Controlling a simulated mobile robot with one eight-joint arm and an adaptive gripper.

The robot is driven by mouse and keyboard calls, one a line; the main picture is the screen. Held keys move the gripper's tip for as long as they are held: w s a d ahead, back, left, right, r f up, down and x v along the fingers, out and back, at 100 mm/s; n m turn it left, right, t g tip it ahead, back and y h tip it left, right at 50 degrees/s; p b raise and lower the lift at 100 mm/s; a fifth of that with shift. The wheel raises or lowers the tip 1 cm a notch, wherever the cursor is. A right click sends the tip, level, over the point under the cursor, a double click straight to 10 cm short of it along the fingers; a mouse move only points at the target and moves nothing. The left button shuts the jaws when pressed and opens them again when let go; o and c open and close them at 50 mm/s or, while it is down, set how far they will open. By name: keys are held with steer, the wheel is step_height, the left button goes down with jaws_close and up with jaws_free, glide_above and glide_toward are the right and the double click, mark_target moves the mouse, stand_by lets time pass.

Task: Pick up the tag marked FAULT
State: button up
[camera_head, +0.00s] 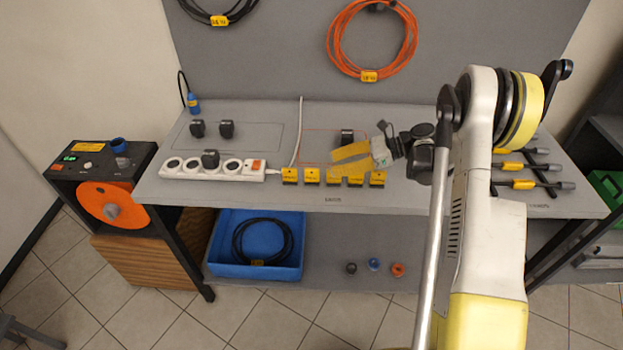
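Several small yellow tags on dark bases stand in a row along the front edge of the workbench: the leftmost tag (290,176), the second tag (312,176), a middle tag (333,177), the tag right of it (356,177) and the rightmost tag (378,178). Their lettering is too small to read, so I cannot tell which is marked FAULT. My gripper (381,155) is above the bench, behind the right end of the row. Its fingers are too small to tell open from shut. Yellow flat patches (351,151) lie left of it.
A white power strip (211,167) with a black plug lies left of the tags. Black plugs (226,129) stand behind it. Yellow-banded tools (520,184) lie at right. A blue tray (255,268) with coiled cable sits below. An orange reel (107,206) stands at left.

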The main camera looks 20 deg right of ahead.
mark_target(316, 170)
steer(key=x, duration=0.2)
steer(key=b+x, duration=0.1)
steer(key=x, duration=0.1)
steer(key=b+x, duration=0.1)
steer(key=x, duration=0.1)
steer(key=shift+s+a, duration=0.1)
steer(key=shift+s, duration=0.2)
jaws_close()
